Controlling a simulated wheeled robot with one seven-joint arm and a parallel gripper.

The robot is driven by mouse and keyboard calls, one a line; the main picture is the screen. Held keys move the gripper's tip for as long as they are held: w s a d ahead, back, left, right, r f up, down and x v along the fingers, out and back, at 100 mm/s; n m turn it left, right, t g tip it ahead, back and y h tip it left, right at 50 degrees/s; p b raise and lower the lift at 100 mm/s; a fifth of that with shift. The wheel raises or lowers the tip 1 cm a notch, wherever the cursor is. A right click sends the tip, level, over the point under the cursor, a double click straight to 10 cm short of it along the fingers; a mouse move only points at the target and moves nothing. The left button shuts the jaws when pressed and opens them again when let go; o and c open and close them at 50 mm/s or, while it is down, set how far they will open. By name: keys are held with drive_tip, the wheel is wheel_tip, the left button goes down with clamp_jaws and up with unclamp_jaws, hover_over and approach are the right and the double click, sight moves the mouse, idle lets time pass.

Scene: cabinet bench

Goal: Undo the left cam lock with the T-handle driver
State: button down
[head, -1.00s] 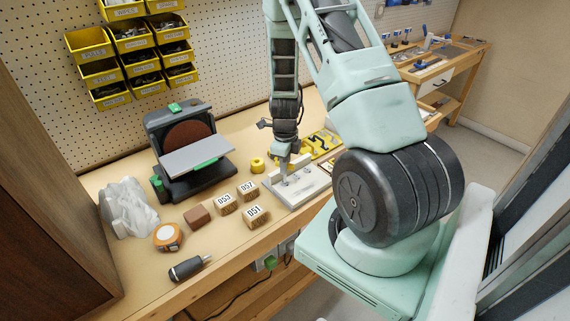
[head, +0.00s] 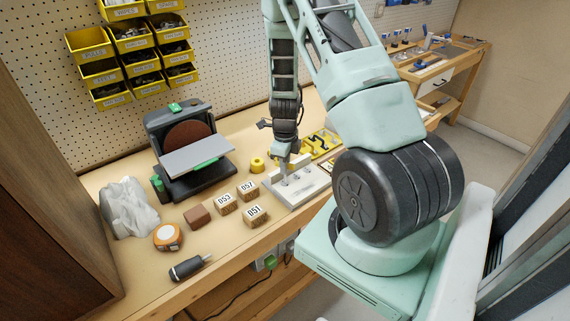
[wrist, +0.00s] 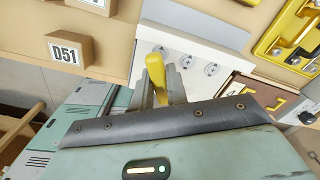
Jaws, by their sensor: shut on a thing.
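My gripper (head: 284,172) is low over the pale panel block (head: 309,185) on the bench. In the wrist view my gripper (wrist: 166,92) is shut on a yellow handle (wrist: 155,75), which looks like the T-handle driver. The driver's lower end is hidden, so I cannot tell whether it sits in a lock.
Numbered wooden blocks (head: 257,214) stand left of the panel, with a yellow ring (head: 257,165) behind it. A yellow tool tray (head: 322,143) lies behind right.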

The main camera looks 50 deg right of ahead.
drive_tip(key=shift+f, duration=0.2)
idle(0.3)
drive_tip(key=n+b, duration=0.1)
drive_tip(key=n, duration=0.3)
drive_tip(key=shift+n, duration=0.4)
drive_tip(key=shift+f, duration=0.1)
idle(0.4)
drive_tip(key=n, duration=0.2)
drive_tip(key=shift+n+b, duration=0.3)
drive_tip(key=shift+n, duration=1.1)
